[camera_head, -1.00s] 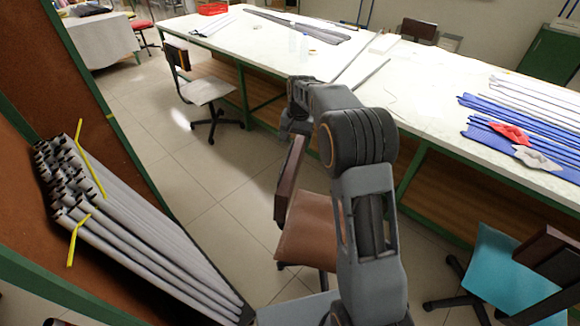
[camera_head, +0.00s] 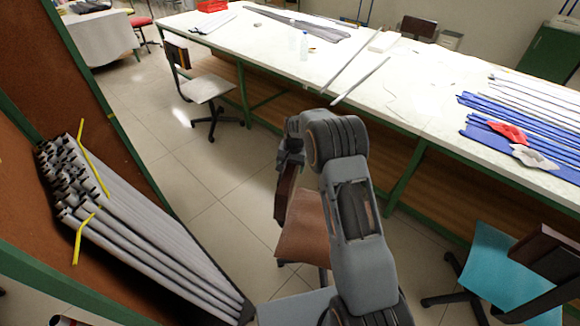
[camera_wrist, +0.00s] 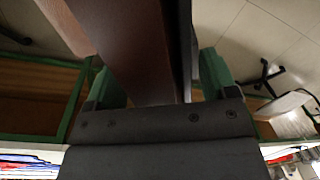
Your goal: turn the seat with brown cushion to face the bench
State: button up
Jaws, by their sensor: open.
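The seat with the brown cushion (camera_head: 308,228) stands on the floor in front of the bench (camera_head: 345,50), partly hidden by my arm in the head view. Its dark red-brown backrest (camera_head: 284,200) rises on the left side of the cushion, away from the arm's bulk. My gripper (camera_head: 290,158) is at the top of this backrest. In the wrist view the backrest (camera_wrist: 140,45) passes between the two green fingers of my gripper (camera_wrist: 160,80). The fingers are open, one on each side; whether either touches cannot be told.
A grey-white chair (camera_head: 205,90) stands at the bench to the left, a turquoise chair (camera_head: 500,265) at the right. A rack of grey rods (camera_head: 140,235) with yellow strips is at the left. Tiled floor (camera_head: 215,190) is clear between rack and bench.

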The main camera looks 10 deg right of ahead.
jog(key=shift+f, duration=0.4)
